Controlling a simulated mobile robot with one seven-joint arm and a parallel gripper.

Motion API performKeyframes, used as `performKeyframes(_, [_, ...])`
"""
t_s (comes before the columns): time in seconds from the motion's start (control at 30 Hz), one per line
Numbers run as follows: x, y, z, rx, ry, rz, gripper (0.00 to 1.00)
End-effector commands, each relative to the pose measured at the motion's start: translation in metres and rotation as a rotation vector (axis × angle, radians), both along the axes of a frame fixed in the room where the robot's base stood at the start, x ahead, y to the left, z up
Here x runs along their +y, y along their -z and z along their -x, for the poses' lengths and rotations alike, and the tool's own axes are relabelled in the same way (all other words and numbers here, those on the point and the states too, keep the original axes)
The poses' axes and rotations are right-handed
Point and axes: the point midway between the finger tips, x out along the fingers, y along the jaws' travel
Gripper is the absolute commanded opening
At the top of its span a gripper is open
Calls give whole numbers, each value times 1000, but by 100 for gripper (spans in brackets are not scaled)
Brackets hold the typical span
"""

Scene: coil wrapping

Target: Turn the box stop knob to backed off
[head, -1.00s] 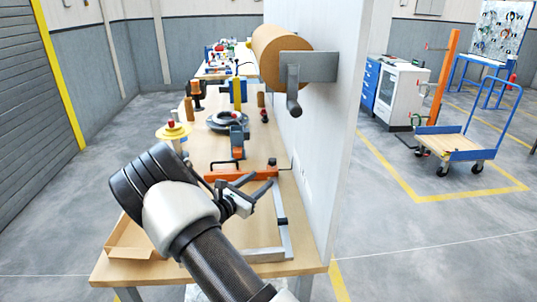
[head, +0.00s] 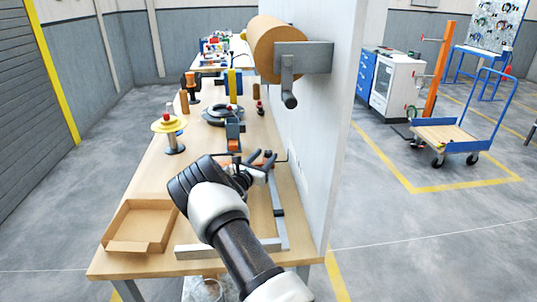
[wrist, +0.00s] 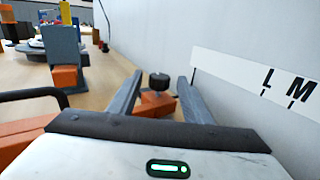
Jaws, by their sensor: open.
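The box stop knob (wrist: 159,81) is small, round and dark, on an orange block (wrist: 156,103) in the wrist view. My gripper (wrist: 161,92) is open, with one finger to each side of the knob and a gap left on both sides. The knob appears just beyond or level with the fingertips; the exact depth is hard to tell. No pointer on the knob can be made out. A white strip marked L and M (wrist: 265,82) runs along the right. In the head view my gripper (head: 261,163) hides most of the orange stop.
An open cardboard box (head: 141,226) lies left on the table. A grey metal angle frame (head: 280,212) lies below and right of the gripper. A blue stand (head: 233,130) is just beyond. The white panel (head: 318,170) closes the right side; a brown roll (head: 268,48) is mounted on it.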

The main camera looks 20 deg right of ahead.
Motion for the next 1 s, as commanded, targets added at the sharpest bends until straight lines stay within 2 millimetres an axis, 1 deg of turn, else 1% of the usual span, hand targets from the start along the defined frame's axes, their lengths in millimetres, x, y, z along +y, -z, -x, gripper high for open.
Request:
performKeyframes(0.03, [-8,1,-5,-2,2,-1,45])
performKeyframes(0.1, [-15,1,-11,-1,2,0,45])
performKeyframes(0.23, [-23,1,-19,-1,0,-1,45])
performKeyframes(0.57, [-25,0,-22,-1,0,-1,45])
performKeyframes(0.6, [-25,0,-22,-1,0,-1,43])
performKeyframes(0.83, [-25,0,-22,-1,0,-1,4])
performKeyframes(1.0, [-26,0,-22,1,-7,1,3])
